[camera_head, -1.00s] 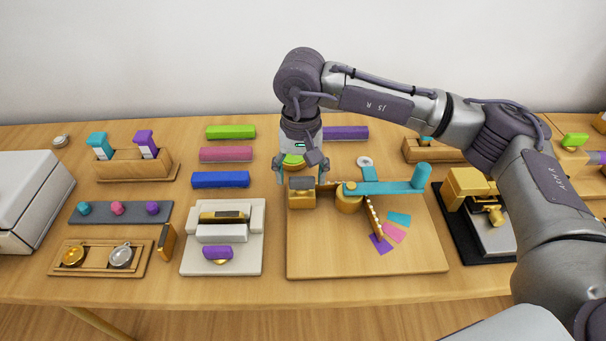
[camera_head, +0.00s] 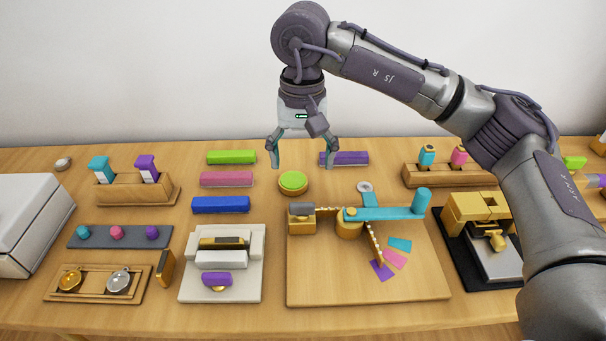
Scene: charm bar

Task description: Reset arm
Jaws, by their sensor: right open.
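My right gripper (camera_head: 302,160) hangs from my right arm above the back of the table, pointing down. Its fingers are spread apart with nothing between them. Below it on the table is a round green-topped button with a golden base (camera_head: 293,183), apart from the fingers. In front of it lies a wooden board (camera_head: 330,270) with a teal lever arm (camera_head: 390,213) on a golden pivot. A golden block with a grey top (camera_head: 301,218) stands at the board's back left. A chain runs from the block past the pivot towards purple, pink and teal wedges. My left gripper is not in view.
Green (camera_head: 231,157), pink (camera_head: 226,179), blue (camera_head: 220,204) and purple (camera_head: 344,158) bars lie around the back middle. A white press-like fixture (camera_head: 252,285) stands left of the board, and a golden machine (camera_head: 478,207) stands right. Wooden holders stand on both sides.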

